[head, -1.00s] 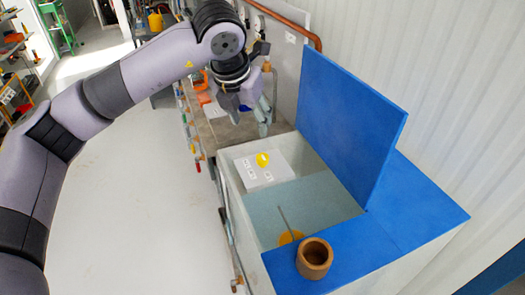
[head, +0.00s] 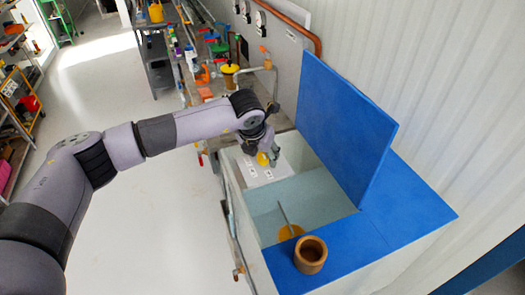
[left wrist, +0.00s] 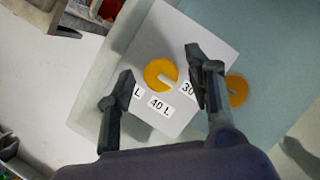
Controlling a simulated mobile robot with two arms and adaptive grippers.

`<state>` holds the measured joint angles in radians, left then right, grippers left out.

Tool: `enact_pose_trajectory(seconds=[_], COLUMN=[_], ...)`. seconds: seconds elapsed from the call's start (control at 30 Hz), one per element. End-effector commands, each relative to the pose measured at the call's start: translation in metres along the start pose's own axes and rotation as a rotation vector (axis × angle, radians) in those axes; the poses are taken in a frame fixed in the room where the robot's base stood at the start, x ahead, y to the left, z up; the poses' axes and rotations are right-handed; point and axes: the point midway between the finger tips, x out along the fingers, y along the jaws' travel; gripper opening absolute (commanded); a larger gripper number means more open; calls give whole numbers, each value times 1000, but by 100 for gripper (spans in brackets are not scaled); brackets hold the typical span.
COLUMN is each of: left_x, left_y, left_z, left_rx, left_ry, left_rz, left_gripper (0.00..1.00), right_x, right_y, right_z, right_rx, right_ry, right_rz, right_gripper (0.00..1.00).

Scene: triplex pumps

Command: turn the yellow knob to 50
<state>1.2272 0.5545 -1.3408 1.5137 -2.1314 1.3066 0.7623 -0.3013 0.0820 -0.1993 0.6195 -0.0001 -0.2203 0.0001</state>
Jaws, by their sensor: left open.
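The yellow knob (head: 262,160) sits on a white panel (head: 278,175) inside the open tank. In the left wrist view the knob (left wrist: 159,74) is a round yellow disc with a notch facing lower right, roughly toward the label 30 (left wrist: 188,89). The label 40 L (left wrist: 160,105) is below the knob; a third label is mostly covered by a finger. My left gripper (head: 262,152) is open over the knob, and its fingers (left wrist: 160,63) show on either side of it. I cannot tell whether they touch it. My right gripper is not in view.
The blue lid (head: 343,115) stands upright right of the gripper. A brown cup (head: 311,254) stands on the tank's blue top. An orange disc with a rod (head: 290,232) is in the tank.

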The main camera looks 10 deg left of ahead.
Motion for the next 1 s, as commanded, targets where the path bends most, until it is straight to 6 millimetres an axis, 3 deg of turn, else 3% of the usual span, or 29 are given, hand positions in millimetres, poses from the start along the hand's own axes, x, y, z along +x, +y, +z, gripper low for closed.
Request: enact_pose_trajectory(seconds=[0.27, 1.0], left_x=[2, 1], left_y=[0, 0], left_z=[0, 0], left_rx=[1, 0], left_ry=[0, 0], left_rz=[-1, 0], left_gripper=[49, 1], right_x=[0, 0], right_y=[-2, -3], right_z=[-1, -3], right_rx=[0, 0], right_ry=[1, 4], right_rz=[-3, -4], right_gripper=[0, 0])
